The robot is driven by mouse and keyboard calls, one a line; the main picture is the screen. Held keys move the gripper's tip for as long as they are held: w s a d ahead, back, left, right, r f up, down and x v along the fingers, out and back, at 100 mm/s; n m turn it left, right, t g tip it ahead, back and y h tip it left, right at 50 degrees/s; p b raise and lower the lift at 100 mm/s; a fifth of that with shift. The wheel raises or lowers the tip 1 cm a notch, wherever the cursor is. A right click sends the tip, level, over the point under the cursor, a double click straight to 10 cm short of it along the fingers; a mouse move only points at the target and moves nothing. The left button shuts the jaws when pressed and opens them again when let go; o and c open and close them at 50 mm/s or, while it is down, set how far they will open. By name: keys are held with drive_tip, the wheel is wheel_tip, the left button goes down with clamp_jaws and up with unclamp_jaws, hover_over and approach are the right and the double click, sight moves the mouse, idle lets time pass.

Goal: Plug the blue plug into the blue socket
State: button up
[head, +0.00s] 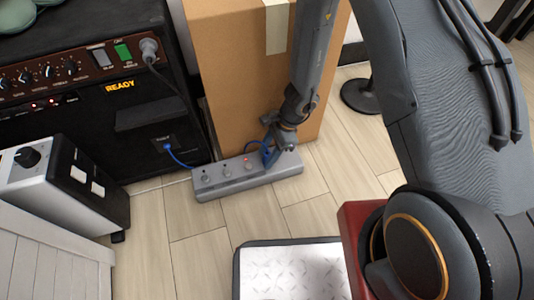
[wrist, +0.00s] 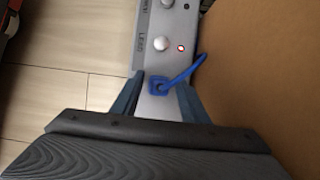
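My gripper (head: 275,150) points down at the right end of the grey power strip (head: 215,183) on the floor. In the wrist view its two fingers (wrist: 158,92) stand apart, on either side of a small square blue plug (wrist: 158,86). Grey strip surface shows between the plug and each finger. A blue cable (wrist: 192,71) curves from the plug to the right. Another blue cable end (head: 167,147) sits at a labelled panel on the black amplifier. I cannot make out a separate blue socket.
A cardboard box (head: 235,75) stands right behind the strip. The black amplifier (head: 100,130) and a grey-black unit (head: 65,190) stand to the left.

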drive_tip(key=p+v, duration=0.4)
drive_tip(key=v, duration=0.3)
drive_tip(key=shift+d+r, duration=0.2)
drive_tip(key=shift+r, duration=0.15)
drive_tip(key=shift+w, duration=0.1)
idle(0.4)
